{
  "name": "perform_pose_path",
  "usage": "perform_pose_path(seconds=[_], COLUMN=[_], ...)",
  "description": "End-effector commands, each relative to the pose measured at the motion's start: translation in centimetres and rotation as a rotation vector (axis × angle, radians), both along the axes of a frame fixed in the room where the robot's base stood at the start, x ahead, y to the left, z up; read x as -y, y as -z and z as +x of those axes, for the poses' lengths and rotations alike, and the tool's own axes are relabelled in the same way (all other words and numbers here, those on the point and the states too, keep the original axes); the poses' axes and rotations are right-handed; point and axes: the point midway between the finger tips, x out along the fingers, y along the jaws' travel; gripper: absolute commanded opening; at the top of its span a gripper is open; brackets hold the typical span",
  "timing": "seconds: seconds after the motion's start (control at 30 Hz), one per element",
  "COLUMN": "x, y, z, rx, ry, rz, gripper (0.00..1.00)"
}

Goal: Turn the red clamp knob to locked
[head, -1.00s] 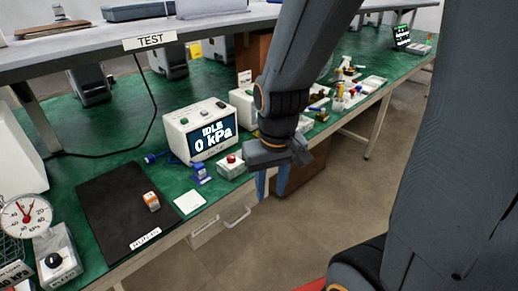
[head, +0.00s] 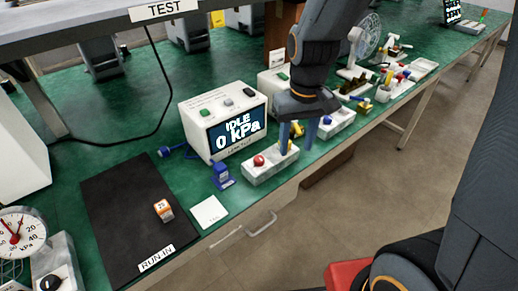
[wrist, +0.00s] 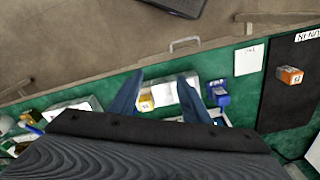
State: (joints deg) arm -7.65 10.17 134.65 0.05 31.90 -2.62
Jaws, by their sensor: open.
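A round red knob (head: 259,160) sits on top of a pale block (head: 272,172) at the bench's front edge. I cannot read whether it is locked. My gripper (head: 297,142) is open and empty, its blue fingers pointing down at the block's right end, to the right of the knob. I cannot tell if they touch anything. In the wrist view, the gripper (wrist: 161,78) has its fingers spread, with the pale block (wrist: 166,95) between them. The red knob does not show there.
A display box (head: 222,125) reading IDLE 0 kPa stands behind the block. A blue fixture (head: 222,176) and white card (head: 209,212) lie left. A black mat (head: 120,215) carries an orange box (head: 164,211). A white tray (head: 335,122) is right.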

Motion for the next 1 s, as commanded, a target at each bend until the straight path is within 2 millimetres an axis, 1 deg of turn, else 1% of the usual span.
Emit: perform_pose_path(seconds=[0.03, 0.1, 0.2, 0.3, 0.37, 0.47, 0.7, 0.8, 1.0], x=[-2.0, -4.4, -7.2, -8.7, -9.0, -8.9, -8.8, -8.8, -8.7], y=[0.8, 1.3, 1.8, 2.2, 2.5, 3.6, 7.3, 8.4, 9.7], z=[1.8, 3.7, 5.5, 6.3, 6.5, 6.5, 6.4, 6.5, 6.5], rx=[-0.013, -0.028, -0.044, -0.054, -0.057, -0.060, -0.060, -0.059, -0.056], ry=[-0.052, -0.115, -0.181, -0.216, -0.224, -0.224, -0.221, -0.220, -0.219], rz=[-0.002, -0.007, -0.011, -0.014, -0.015, -0.015, -0.015, -0.015, -0.014], gripper=[0.43, 0.43, 0.43, 0.43, 0.43, 0.43, 0.43, 0.43, 0.43])
